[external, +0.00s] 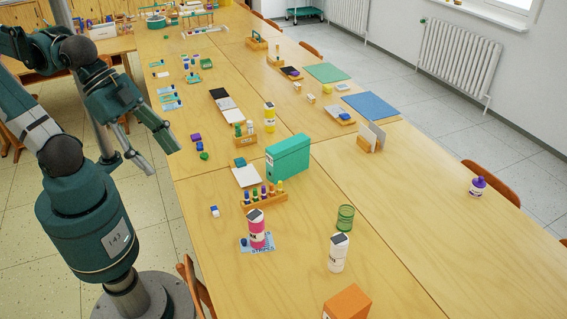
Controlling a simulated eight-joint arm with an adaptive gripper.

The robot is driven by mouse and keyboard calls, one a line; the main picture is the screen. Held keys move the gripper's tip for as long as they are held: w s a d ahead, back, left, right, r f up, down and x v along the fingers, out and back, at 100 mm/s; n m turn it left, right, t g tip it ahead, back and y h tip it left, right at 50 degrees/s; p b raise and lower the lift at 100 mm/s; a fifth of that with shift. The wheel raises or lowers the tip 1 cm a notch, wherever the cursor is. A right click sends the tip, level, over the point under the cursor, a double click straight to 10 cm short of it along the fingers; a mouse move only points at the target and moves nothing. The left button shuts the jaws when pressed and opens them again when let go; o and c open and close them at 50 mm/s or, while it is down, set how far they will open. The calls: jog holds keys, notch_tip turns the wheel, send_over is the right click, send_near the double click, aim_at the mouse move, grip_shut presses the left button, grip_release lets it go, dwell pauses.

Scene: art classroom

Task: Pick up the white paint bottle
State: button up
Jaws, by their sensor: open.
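The white paint bottle (338,254) stands upright on the near part of the long wooden table, with a dark cap and a label on its side. My gripper (163,160) is open and empty at the left, beside the table's left edge. It is far from the white bottle, up and to the left of it in the picture. Nothing hides the white bottle.
A pink bottle (256,230) on a blue card stands left of the white bottle. A green mesh cup (345,217) is just behind it, and an orange box (346,302) in front. A teal binder (288,158) and marker rack (264,196) stand farther back. The right table is mostly clear.

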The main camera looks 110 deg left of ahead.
jog(key=w+a+r+m+g, duration=0.1)
jog(key=w+r+m, duration=0.15)
jog(key=w, duration=0.25)
jog(key=w+a+r+m+g, duration=0.1)
jog(key=w+a+r, duration=0.15)
jog(key=w, duration=0.25)
jog(key=m+g, duration=0.5)
jog(key=m, duration=0.6)
send_over(337, 249)
jog(key=a, duration=0.3)
notch_tip(337, 249, down, 7)
notch_tip(337, 249, down, 33)
jog(key=shift+s+r, duration=0.15)
jog(key=shift+r, duration=0.05)
jog(key=shift+f, duration=1.3)
